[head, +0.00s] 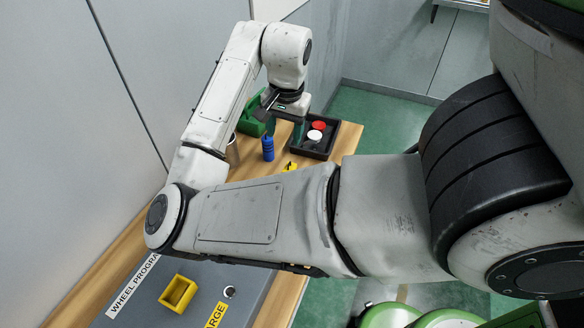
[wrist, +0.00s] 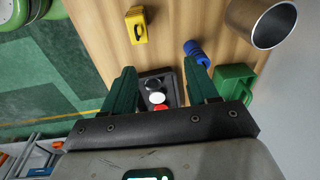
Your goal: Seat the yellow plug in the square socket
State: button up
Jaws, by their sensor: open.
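The yellow plug (head: 290,166) stands on the wooden table near the blue object, partly hidden behind my arm in the head view. In the wrist view the plug (wrist: 136,26) is at the top, with a dark gap in its side. A yellow square frame, which looks like the square socket (head: 178,292), sits on the grey panel at the lower left of the head view. My gripper (head: 284,130) is open and empty above the table's far end. In the wrist view its fingers (wrist: 162,72) are spread over the black tray, apart from the plug.
A black tray (head: 307,151) holds red and white discs. A blue object (head: 267,148), a green container (head: 249,123) and a metal cup (wrist: 275,22) stand nearby. The grey panel (head: 135,317) bears a small round fitting (head: 229,291). A wall borders the table's left.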

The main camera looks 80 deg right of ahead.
jog(key=shift+s+a+f+g+y, duration=0.25)
jog(key=shift+s+a+f, duration=0.1)
jog(key=shift+a+f, duration=0.25)
jog(key=shift+s+a+f+g+y, duration=0.15)
jog(key=shift+s+a+f+y, duration=0.15)
jog(key=shift+a+f, duration=0.25)
jog(key=shift+m, duration=0.3)
notch_tip(320, 180, down, 4)
jog(key=shift+s+f, duration=0.1)
jog(key=shift+f, duration=0.15)
jog(key=shift+s+f+p, duration=0.1)
jog(key=shift+f+p, duration=0.6)
jog(key=shift+f, duration=2.4)
jog(key=c, duration=1.1)
